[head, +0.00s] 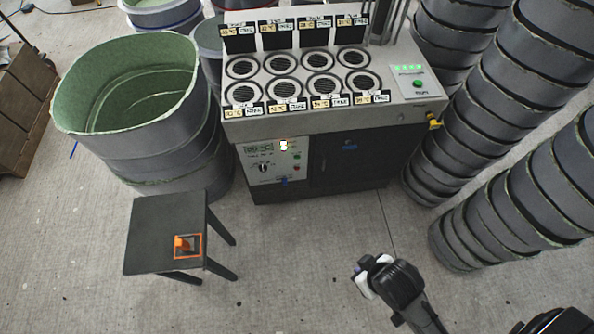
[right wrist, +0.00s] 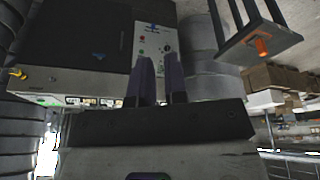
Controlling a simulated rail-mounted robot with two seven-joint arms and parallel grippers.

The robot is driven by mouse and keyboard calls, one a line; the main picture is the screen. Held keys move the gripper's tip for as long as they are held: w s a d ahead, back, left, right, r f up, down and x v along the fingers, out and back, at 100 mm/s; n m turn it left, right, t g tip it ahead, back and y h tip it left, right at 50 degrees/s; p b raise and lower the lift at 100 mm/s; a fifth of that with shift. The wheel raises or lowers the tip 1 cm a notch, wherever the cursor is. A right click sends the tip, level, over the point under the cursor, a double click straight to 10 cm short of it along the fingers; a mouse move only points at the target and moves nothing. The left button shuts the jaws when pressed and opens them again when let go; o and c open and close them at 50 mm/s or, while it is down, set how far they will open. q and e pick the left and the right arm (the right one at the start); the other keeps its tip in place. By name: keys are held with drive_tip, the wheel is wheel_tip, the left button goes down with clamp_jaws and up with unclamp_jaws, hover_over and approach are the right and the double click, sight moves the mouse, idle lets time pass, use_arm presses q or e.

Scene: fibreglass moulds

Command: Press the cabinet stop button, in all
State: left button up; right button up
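The cabinet (head: 330,120) stands at the back centre. Its front panel (head: 262,164) carries a small red button (head: 297,168) below a green one (head: 297,156), beside a black knob. In the right wrist view, turned upside down, the panel (right wrist: 150,33) shows the red button (right wrist: 142,40) above the green one (right wrist: 141,51). My right gripper (head: 363,277) is in front of the cabinet, to the right of the panel and apart from it. Its two fingers (right wrist: 161,82) show a narrow gap with nothing between them. My left gripper is not in view.
A black stool (head: 155,225) with an orange-framed item (head: 187,245) stands front left. A large green-lined mould (head: 130,90) is left of the cabinet; stacked grey moulds (head: 490,130) are on the right. A yellow fitting (head: 433,122) sticks out at the cabinet's right.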

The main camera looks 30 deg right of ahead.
clamp_jaws()
drive_tip(key=shift+a, duration=0.1)
idle(0.9)
